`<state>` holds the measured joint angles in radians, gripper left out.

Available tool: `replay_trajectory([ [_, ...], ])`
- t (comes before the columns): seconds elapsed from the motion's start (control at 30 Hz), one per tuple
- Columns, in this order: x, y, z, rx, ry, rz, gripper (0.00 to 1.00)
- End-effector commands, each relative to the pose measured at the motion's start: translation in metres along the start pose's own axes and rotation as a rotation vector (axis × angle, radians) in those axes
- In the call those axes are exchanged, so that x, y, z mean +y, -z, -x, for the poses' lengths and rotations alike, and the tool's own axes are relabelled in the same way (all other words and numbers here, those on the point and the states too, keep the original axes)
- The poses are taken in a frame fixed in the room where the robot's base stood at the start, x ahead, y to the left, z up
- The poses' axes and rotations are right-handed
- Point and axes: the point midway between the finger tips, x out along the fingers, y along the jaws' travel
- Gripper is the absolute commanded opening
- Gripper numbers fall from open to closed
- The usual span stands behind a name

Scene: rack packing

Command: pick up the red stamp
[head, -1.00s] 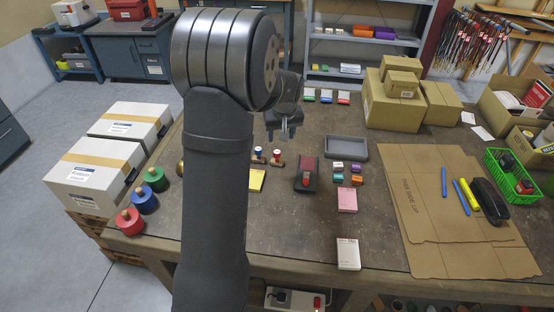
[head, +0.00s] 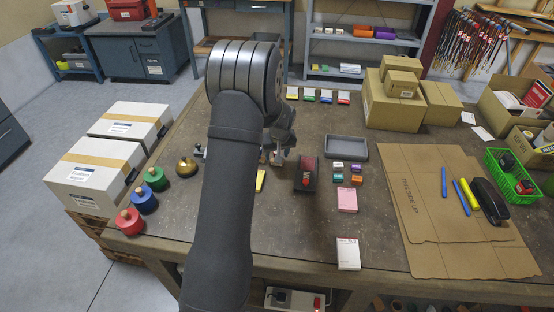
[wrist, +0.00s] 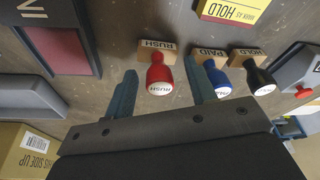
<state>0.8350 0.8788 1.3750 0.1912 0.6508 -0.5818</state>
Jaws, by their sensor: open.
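The red stamp (wrist: 160,75) shows in the wrist view, with a red knob, a pale end reading RUSH and a wooden base marked RUSH. My gripper (wrist: 161,84) is open, with one dark teal finger on each side of the red stamp; I cannot tell whether either touches it. The right finger lies between the red stamp and the blue PAID stamp (wrist: 216,78). In the head view my gripper (head: 276,153) is low over the table by the stamps, and the arm hides most of them.
A black HOLD stamp (wrist: 258,78) stands right of the blue one. A yellow MARK AS HOLD box (wrist: 235,8) lies close by. A dark case with a red pad (wrist: 62,50) is at left. A grey tray (head: 346,148) and small coloured blocks sit right of my gripper.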

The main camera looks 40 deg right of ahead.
Motion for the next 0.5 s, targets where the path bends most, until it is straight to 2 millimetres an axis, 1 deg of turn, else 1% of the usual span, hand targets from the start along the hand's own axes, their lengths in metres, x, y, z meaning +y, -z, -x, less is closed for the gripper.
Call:
replay_trajectory([
  [0.23,0.0000,0.0002,-0.0017,0.001,0.000,0.000,0.51],
  [0.27,0.0001,0.0002,-0.0017,0.001,0.000,0.000,0.47],
  [0.3,0.0000,0.0002,-0.0016,0.001,0.000,0.000,0.39],
  [0.37,0.0001,0.0002,-0.0016,0.001,0.000,0.000,0.28],
  [0.4,0.0001,0.0002,-0.0015,0.001,0.000,0.000,0.20],
  [0.5,0.0001,0.0001,-0.0015,0.001,0.000,0.000,0.03],
])
